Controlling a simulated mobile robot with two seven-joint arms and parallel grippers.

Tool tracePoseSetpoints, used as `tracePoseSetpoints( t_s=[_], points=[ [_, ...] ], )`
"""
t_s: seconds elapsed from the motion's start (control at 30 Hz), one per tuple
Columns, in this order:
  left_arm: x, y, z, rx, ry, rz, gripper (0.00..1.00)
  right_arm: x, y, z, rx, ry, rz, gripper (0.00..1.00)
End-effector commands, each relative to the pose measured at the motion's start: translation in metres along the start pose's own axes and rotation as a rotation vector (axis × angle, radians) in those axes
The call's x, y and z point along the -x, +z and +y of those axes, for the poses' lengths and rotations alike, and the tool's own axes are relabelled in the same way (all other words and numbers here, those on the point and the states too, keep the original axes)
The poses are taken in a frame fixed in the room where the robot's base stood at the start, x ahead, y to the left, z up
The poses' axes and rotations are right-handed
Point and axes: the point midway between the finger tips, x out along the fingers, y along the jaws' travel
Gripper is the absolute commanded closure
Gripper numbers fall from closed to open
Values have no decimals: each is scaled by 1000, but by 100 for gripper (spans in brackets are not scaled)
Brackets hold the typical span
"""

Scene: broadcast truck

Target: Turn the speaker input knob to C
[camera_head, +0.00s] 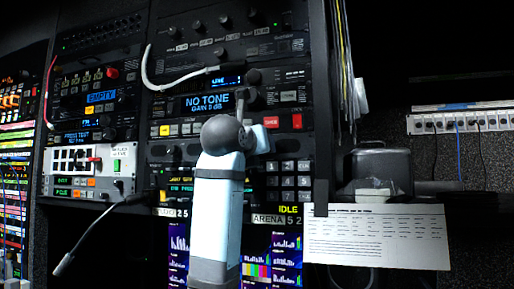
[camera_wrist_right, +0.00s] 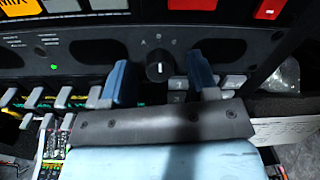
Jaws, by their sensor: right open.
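The speaker input knob (camera_wrist_right: 158,70) is a small black round knob on a dark panel, with letters that look like A, B and C above it. A pale mark shows on its lower face; I cannot tell which letter it is set to. My right gripper (camera_wrist_right: 160,62) is open, one blue finger on each side of the knob, with gaps between fingers and knob. In the head view my right arm rises in front of the rack and hides the knob. My left gripper is not in view.
Pale push buttons (camera_wrist_right: 232,82) sit right of the knob, close to the right finger. Several small levers (camera_wrist_right: 62,98) line the left. In the head view a NO TONE display (camera_head: 207,104) is above my arm, and a paper sheet (camera_head: 378,236) hangs at the right.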

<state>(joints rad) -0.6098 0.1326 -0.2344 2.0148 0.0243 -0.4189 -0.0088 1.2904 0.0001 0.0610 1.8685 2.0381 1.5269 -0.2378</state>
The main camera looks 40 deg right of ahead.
Motion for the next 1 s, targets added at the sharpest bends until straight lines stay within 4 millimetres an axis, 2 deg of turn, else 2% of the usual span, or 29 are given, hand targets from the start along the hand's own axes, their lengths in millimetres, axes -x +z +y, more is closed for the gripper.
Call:
tracePoseSetpoints(
  t_s=[0.03,0.07,0.2,0.27,0.67,1.0],
  points=[
    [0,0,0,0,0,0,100,0,0,0,0,0,0,46],
    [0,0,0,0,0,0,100,0,0,0,0,0,0,50],
    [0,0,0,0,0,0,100,0,0,0,0,0,0,83],
    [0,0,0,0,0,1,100,0,0,0,0,0,0,95],
    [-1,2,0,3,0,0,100,1,-1,1,-68,3,2,95],
    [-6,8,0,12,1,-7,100,1,-1,2,-321,7,10,95]
  ],
)
